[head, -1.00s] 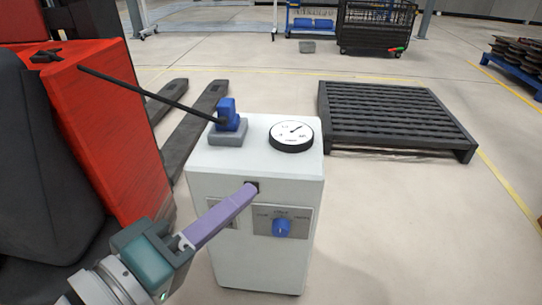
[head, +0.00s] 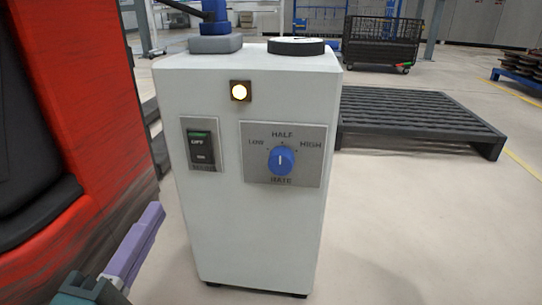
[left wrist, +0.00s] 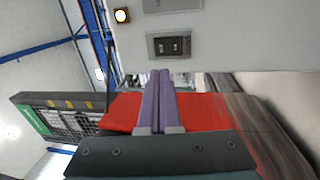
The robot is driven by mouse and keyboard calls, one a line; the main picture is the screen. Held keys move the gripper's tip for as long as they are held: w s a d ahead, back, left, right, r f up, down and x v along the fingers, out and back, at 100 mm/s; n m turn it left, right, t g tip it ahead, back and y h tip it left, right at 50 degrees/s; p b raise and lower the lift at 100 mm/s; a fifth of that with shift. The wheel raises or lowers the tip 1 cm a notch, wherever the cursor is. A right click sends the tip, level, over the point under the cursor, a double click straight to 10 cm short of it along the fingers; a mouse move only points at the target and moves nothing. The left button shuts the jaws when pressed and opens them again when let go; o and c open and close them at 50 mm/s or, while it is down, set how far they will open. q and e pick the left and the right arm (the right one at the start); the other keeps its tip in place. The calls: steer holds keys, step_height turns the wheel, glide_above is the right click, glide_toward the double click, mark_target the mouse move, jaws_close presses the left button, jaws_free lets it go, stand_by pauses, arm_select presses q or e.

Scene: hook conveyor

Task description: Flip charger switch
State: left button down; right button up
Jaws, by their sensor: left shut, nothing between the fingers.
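The charger is a white box (head: 230,230) standing on the floor in the middle of the head view. Its switch (head: 203,149) is a dark rocker in a grey plate on the left of the front face, with "OFF" readable on it. It also shows in the left wrist view (left wrist: 171,45). A square lamp (head: 240,91) above glows yellowish white. A blue rate knob (head: 281,161) sits right of the switch, its mark pointing up at HALF. My left gripper (head: 150,214) is shut and empty, below and left of the switch, apart from the box. My right gripper is out of view.
A red vehicle (head: 75,110) stands close on the left of the charger. A blue plug (head: 215,25) and a round gauge (head: 296,46) sit on the charger's top. A dark pallet (head: 420,115) lies behind to the right. Floor at right front is clear.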

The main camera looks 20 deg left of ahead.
mark_target(197, 143)
arm_select(q)
steer(key=shift+a+f, duration=0.15)
steer(key=shift+f, duration=0.05)
steer(key=b+x, duration=0.4)
steer(key=x, duration=1)
steer(key=shift+b, duration=0.4)
steer(key=shift+s, duration=0.1)
